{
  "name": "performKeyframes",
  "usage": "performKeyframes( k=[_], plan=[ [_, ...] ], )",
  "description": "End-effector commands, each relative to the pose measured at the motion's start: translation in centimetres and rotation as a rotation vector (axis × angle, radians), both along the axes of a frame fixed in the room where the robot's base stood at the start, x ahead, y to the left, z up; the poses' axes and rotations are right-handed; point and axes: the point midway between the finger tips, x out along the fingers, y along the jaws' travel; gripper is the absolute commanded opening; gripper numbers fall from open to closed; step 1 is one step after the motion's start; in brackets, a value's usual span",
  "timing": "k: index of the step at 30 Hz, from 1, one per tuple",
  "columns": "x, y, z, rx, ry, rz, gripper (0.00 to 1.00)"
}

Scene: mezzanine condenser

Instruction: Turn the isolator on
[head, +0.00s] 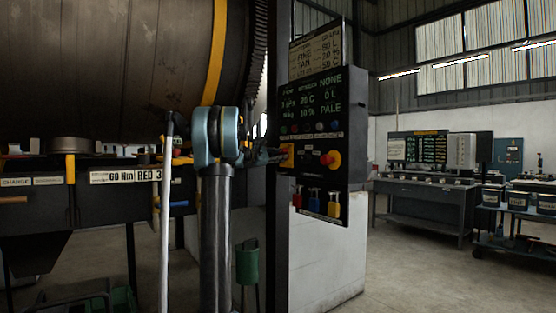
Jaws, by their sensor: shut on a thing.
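A black control panel (315,105) stands upright right of centre, with lit readouts at its top. On its lower left is a yellow switch plate (287,155), partly covered by my gripper; it seems to be the isolator. To its right is a red knob on a yellow base (330,160). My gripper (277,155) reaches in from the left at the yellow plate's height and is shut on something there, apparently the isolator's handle. The fingertips are small and dark, so the handle's angle cannot be told.
A large dark drum (110,65) with a yellow band fills the upper left. Below it is a black bench front (90,205) with labels. Open floor (410,265) lies to the right, before a workbench (425,190).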

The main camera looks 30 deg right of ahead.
Motion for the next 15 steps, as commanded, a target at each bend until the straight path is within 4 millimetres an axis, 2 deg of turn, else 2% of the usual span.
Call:
performKeyframes(
  k=[15],
  plan=[
    [0.09,0.10,-0.19,-0.006,0.127,0.002,0.00]
  ],
)
